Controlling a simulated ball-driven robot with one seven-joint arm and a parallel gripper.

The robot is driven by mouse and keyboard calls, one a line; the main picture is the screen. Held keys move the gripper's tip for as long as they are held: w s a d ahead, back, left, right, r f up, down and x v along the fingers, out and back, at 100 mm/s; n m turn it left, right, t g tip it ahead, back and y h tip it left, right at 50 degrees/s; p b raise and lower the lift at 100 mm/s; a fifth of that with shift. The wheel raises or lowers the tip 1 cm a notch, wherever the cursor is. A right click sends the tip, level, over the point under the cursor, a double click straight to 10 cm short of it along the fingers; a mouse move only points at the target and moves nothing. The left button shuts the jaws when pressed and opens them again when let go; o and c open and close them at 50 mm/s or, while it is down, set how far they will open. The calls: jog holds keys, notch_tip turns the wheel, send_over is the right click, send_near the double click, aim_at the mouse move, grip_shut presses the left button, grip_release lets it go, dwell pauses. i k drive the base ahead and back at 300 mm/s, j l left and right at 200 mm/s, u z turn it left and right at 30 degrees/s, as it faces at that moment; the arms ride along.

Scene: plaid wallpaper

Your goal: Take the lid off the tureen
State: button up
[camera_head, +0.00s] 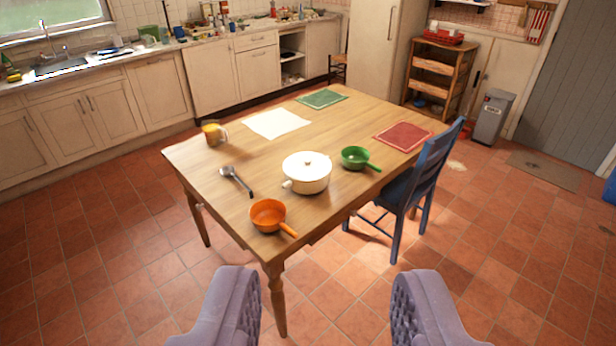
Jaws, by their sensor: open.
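The white tureen (307,184) stands upright on the wooden table, near its front edge. Its pale lid (306,163) is on top, with a small knob in the middle. A handle juts from the tureen's lower left side. My gripper (325,272) shows as two lilac padded fingers at the bottom of the view. They are wide apart with nothing between them. The gripper is in front of the table, well short of the tureen and not touching it.
On the wooden table (222,165), an orange pan (267,213) is front-left of the tureen and a green pan (355,156) is to its right. A ladle (236,180) lies left; a yellow mug (213,133) stands farther back. A blue chair (428,175) is at the right.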

aim_at(302, 167)
jog(key=i+l, duration=0.25)
jog(key=i, duration=0.35)
jog(key=i+l+u, duration=0.15)
jog(key=i, duration=0.45)
jog(key=i+l, duration=0.35)
jog(key=i, duration=0.2)
jog(key=i+l+u, duration=0.15)
jog(key=i+l, duration=0.15)
jog(key=i, duration=0.3)
jog(key=i+l, duration=0.35)
jog(key=i, duration=0.2)
jog(key=i+l+u, duration=0.15)
jog(key=i+l, duration=0.2)
jog(key=i, duration=0.2)
